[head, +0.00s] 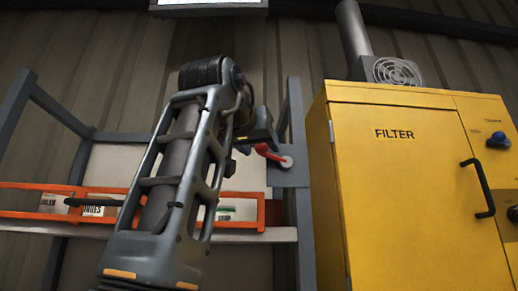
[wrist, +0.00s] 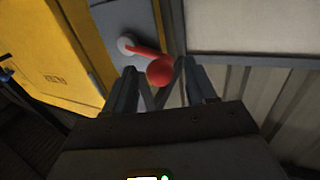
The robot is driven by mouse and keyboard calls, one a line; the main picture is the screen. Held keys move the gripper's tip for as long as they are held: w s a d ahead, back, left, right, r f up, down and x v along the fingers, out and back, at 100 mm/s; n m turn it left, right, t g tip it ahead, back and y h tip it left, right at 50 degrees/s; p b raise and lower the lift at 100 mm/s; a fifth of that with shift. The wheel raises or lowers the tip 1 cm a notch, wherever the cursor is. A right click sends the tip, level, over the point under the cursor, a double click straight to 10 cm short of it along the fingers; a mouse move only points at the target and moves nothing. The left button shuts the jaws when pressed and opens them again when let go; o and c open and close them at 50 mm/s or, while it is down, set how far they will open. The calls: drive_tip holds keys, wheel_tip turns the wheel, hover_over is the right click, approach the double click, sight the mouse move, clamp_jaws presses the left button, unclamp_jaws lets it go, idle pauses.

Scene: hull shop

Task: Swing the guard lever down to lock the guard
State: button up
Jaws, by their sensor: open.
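The guard lever (head: 271,154) is a red arm with a ball knob on a pale round pivot. It is mounted on a grey plate (head: 290,178) on a post left of the yellow cabinet. In the head view it points left and slightly up from the pivot. In the wrist view the lever's red knob (wrist: 160,71) lies between the fingertips of my open gripper (wrist: 158,80); I cannot tell whether either finger touches it. In the head view my arm hides most of the gripper, which is close to the knob.
A yellow cabinet marked FILTER (head: 395,190), with a black handle (head: 480,188), stands right of the lever. An orange-framed rail (head: 30,187) with labelled things behind it runs along the left, partly hidden by my arm. A grey frame surrounds it.

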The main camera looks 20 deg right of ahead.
sight(274, 155)
drive_tip(key=shift+x, duration=1.15)
clamp_jaws()
drive_tip(key=shift+d, duration=0.1)
